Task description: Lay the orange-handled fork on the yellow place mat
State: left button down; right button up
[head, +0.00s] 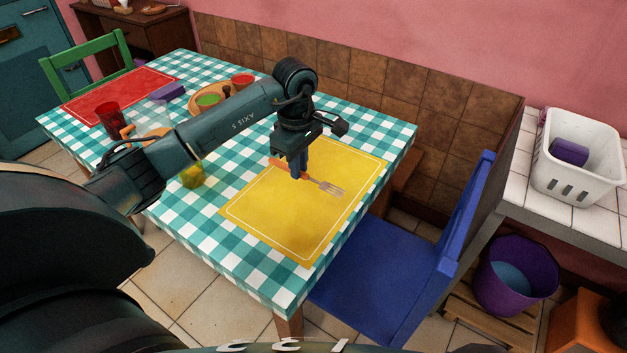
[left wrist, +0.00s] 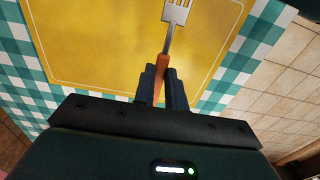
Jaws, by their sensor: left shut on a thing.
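The orange-handled fork (head: 331,188) is over the yellow place mat (head: 287,223) in the head view, its metal tines pointing right. My left gripper (head: 299,172) is shut on the fork's orange handle and points down over the upper part of the mat. In the left wrist view the fork (left wrist: 168,40) extends away from between the fingers (left wrist: 163,85), with the yellow mat (left wrist: 110,40) behind it. I cannot tell whether the fork touches the mat or is slightly above it. My right gripper is not in view.
The mat lies on a teal-and-white checked table (head: 233,250). A red mat (head: 118,95), a red cup (head: 110,120) and a tray with bowls (head: 222,98) are at the far left. A blue chair (head: 390,265) stands at the table's right side. Most of the yellow mat is clear.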

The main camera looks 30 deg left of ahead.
pick_arm(q)
send_over(300, 203)
notch_tip(300, 203, down, 5)
jog(key=shift+s+r, duration=0.15)
jog(key=shift+r, duration=0.05)
jog(key=shift+f, duration=2.1)
jog(key=shift+f, duration=0.25)
jog(key=c, duration=1.5)
grip_release()
jog(key=shift+r, duration=0.1)
jog(key=shift+o, duration=0.2)
notch_tip(300, 203, up, 12)
jog(key=shift+r, duration=0.15)
